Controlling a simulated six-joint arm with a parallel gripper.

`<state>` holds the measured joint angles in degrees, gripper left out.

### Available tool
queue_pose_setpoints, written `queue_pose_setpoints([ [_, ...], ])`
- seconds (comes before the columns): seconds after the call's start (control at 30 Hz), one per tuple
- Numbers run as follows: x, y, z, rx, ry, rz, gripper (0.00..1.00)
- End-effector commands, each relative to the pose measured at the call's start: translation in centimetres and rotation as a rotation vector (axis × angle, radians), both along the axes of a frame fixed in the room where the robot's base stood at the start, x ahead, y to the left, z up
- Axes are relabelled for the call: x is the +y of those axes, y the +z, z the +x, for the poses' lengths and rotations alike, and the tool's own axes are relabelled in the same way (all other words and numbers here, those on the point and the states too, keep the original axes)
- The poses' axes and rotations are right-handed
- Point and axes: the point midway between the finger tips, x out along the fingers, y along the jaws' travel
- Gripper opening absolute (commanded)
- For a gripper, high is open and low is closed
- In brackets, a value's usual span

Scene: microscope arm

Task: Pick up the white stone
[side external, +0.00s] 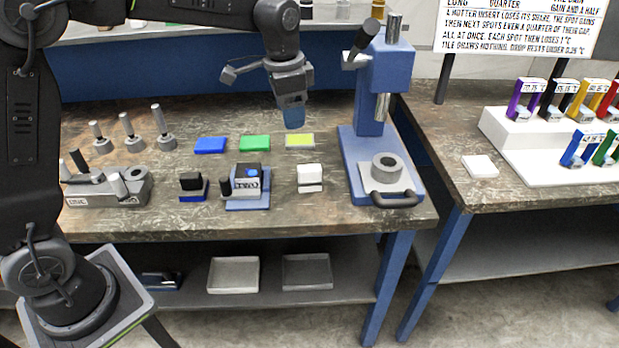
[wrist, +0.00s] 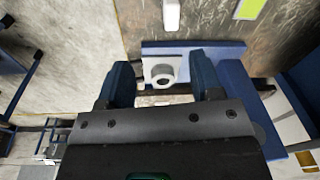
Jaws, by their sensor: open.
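The white stone (side external: 310,174) looks like a small white block on the workbench, left of the blue press. In the wrist view, a white block (wrist: 171,14) at the top edge, partly cut off, appears to be the same stone. My gripper (side external: 294,127) points down above the bench, behind the stone in the side view and apart from it. In the wrist view my gripper (wrist: 163,76) is open and nothing sits between its blue fingers. The grey ring on the press base shows beyond them.
The blue press (side external: 375,85) stands close to the right, with a grey ring (side external: 387,166) on its base. Yellow (side external: 300,140), green (side external: 255,142) and blue (side external: 210,144) pads lie behind the stone. A blue-based device (side external: 247,185) stands to its left. Bare bench lies in front.

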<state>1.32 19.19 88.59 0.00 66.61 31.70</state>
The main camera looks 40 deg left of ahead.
Motion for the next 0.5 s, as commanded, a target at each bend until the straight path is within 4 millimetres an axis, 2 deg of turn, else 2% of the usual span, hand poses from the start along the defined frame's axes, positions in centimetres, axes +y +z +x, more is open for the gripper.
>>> queue_pose_setpoints([
  [0.03,-0.1,-1.5,1.5,0.029,-0.032,0.003,0.6],
  [0.1,-0.3,-2.9,3.0,0.054,-0.071,0.006,0.6],
  [0.2,-0.4,-4.6,4.4,0.082,-0.113,0.008,0.6],
  [0.37,-0.5,-5.9,5.3,0.098,-0.141,0.009,0.6],
  [0.5,-0.4,-7.8,5.3,0.103,-0.144,0.01,0.6],
])
